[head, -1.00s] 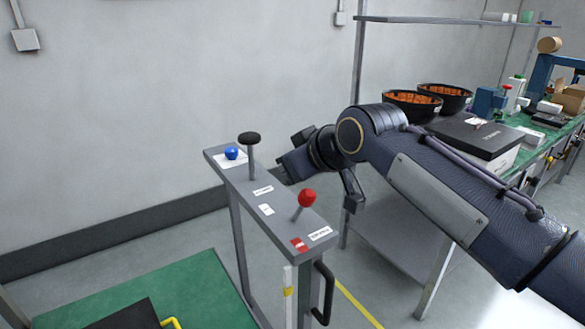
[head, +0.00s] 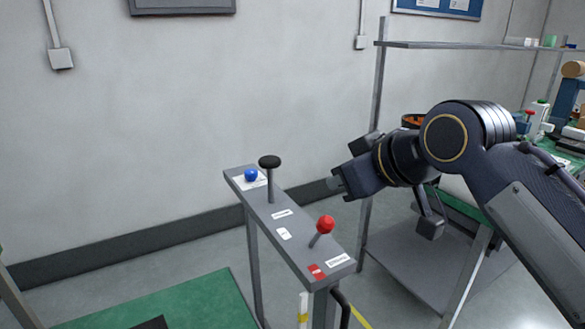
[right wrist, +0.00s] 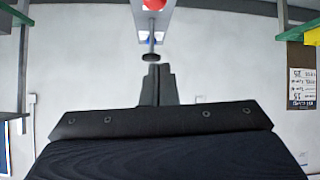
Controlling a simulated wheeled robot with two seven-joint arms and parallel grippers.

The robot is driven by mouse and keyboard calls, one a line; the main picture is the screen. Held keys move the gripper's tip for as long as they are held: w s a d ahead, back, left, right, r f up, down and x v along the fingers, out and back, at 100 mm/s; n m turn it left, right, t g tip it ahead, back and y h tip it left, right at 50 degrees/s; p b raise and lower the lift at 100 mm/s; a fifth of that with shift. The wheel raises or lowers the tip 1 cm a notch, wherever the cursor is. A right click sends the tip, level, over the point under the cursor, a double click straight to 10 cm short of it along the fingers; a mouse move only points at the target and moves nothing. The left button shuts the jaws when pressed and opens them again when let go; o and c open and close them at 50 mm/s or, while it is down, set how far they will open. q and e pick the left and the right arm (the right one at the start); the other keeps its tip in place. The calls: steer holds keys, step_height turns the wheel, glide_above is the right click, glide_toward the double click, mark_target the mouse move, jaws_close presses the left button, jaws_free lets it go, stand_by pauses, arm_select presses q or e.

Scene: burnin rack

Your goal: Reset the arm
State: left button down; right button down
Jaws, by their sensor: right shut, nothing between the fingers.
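My right gripper (head: 335,184) is in the head view, to the right of a narrow grey stand (head: 291,240) and apart from it. Its fingers are together and empty, and they also show in the right wrist view (right wrist: 158,84). On the stand are a red ball-topped lever (head: 325,224), tilted a little, an upright black-knobbed lever (head: 269,162), and a blue knob (head: 251,175) at the far end. The red ball (right wrist: 154,5) and black knob (right wrist: 151,57) show in the right wrist view, past the fingertips. My left gripper is out of view.
A green-topped surface (head: 190,303) lies at the lower left. A metal shelf rack (head: 470,45) and a cluttered green bench stand to the right, partly behind my right arm. A grey wall is behind the stand. White labels and a red patch mark the stand's top.

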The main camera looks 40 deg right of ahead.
steer(key=s+a+f+m+g+y+p, duration=0.1)
steer(key=s+a+f+p, duration=0.3)
steer(key=f, duration=0.4)
steer(key=s+a+f+m+g+y+p, duration=0.1)
steer(key=s+a+f+g+y+p, duration=0.2)
steer(key=a+f+p, duration=0.4)
steer(key=a, duration=0.2)
steer(key=shift+s+a+f+g, duration=0.3)
steer(key=shift+s+f+g, duration=0.05)
steer(key=shift+s+g, duration=0.05)
